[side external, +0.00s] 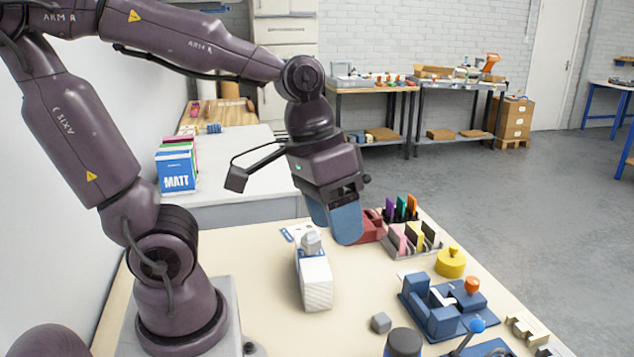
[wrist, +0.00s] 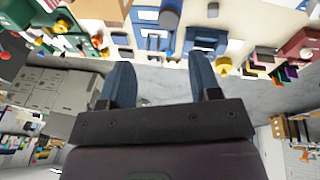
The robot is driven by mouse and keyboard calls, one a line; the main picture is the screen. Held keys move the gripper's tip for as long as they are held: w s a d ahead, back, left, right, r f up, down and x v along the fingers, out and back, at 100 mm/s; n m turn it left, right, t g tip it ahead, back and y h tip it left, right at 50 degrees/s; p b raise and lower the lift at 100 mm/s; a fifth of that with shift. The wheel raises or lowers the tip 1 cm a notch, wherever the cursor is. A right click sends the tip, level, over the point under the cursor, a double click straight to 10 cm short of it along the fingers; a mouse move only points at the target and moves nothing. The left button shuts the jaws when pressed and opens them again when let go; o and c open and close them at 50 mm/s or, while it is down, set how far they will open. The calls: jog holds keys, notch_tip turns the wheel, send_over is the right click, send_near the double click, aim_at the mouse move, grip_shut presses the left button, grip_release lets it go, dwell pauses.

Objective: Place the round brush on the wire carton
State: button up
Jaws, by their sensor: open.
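A white carton (side external: 315,283) with fine lines on its side, which I take for the wire carton, stands on the cream table in the side view. A small grey rounded piece (side external: 311,241), which looks like the round brush, rests on the carton's far end. My gripper (side external: 334,228) has blue fingers and is open and empty, above and to the right of the grey piece, apart from it. In the wrist view my gripper (wrist: 162,80) has its fingers spread with nothing between them. I cannot make out the carton in that view.
A yellow knobbed piece (side external: 450,263), a blue fixture (side external: 440,305), a grey block (side external: 381,323) and a slotted rack (side external: 412,240) stand to the right. A red block (side external: 371,226) is close behind the fingers. The table left of the carton is clear.

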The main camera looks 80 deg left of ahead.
jog(key=a+r+t, duration=0.1)
jog(key=s+a+r+m+t+y, duration=0.1)
jog(key=a+r+t, duration=0.1)
jog(key=shift+s+r+m+y, duration=0.25)
jog(key=shift+m+y, duration=0.15)
